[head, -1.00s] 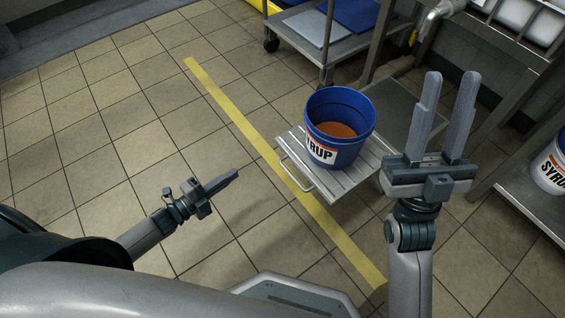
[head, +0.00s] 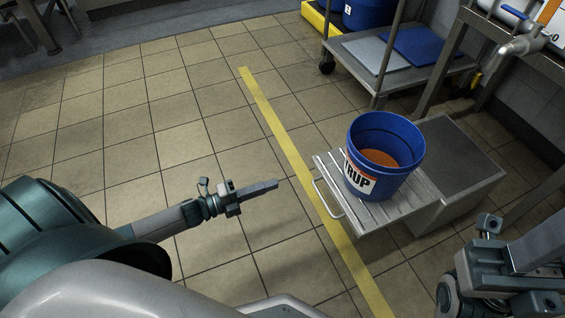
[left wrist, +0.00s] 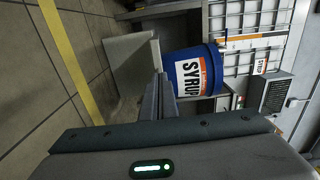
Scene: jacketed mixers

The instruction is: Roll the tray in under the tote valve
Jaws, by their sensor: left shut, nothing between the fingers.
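The slatted metal tray (head: 330,172) stands out in front of a low grey box, with its bar handle (head: 327,199) toward the yellow floor line. A blue syrup bucket (head: 385,150) with orange-brown contents stands upright on it. The bucket also shows, turned sideways, in the left wrist view (left wrist: 215,73). The tote valve (head: 520,46) is at the upper right, beyond the tray. My left gripper (head: 276,185) is shut and empty, left of the handle and apart from it. My right gripper (head: 490,265) is at the lower right; its fingertips are cut off.
The low grey box (head: 465,165) is behind the tray. A metal cart (head: 352,48) with a grey and a blue sheet stands at the back. The yellow line (head: 290,150) runs across the floor. The tiled floor to the left is clear.

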